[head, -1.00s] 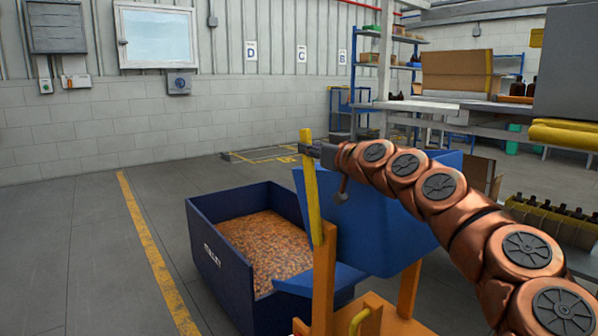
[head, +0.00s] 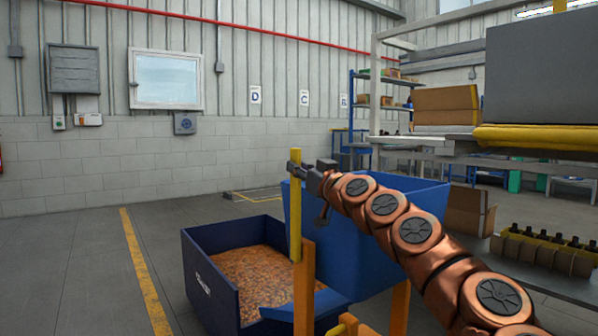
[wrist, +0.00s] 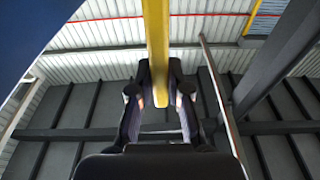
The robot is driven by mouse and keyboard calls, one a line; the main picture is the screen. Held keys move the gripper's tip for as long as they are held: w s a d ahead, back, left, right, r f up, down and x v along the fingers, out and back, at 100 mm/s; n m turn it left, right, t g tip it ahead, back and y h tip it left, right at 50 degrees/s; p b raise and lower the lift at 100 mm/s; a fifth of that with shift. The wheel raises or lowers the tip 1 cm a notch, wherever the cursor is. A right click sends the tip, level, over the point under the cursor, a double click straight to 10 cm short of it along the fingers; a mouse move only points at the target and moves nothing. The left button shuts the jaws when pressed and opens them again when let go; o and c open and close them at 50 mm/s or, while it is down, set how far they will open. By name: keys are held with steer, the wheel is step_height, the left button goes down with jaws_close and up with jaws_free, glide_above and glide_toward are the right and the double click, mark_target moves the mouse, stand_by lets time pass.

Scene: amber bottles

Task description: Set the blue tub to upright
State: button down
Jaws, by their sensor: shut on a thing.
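The blue tub (head: 345,232) sits in an orange frame (head: 304,290) in the head view. Its rim looks close to level and its chute lip points down to the left. A yellow lever (head: 295,225) stands almost vertical at the tub's near left side. My gripper (head: 297,171) is shut on the lever near its top. In the wrist view the lever (wrist: 155,30) runs up between the fingers (wrist: 158,88). A dark blue surface, likely the tub (wrist: 35,35), fills the upper left there. My arm hides part of the tub's right side.
A dark blue bin (head: 205,272) full of small brown pieces stands on the floor left of and below the tub. A workbench holding a crate of bottles (head: 545,250) is at right. The floor left of the yellow line (head: 145,275) is clear.

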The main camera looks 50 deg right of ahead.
steer(key=shift+s+d, duration=0.1)
steer(key=c, duration=1.1)
jaws_free()
steer(key=shift+r, duration=4.95)
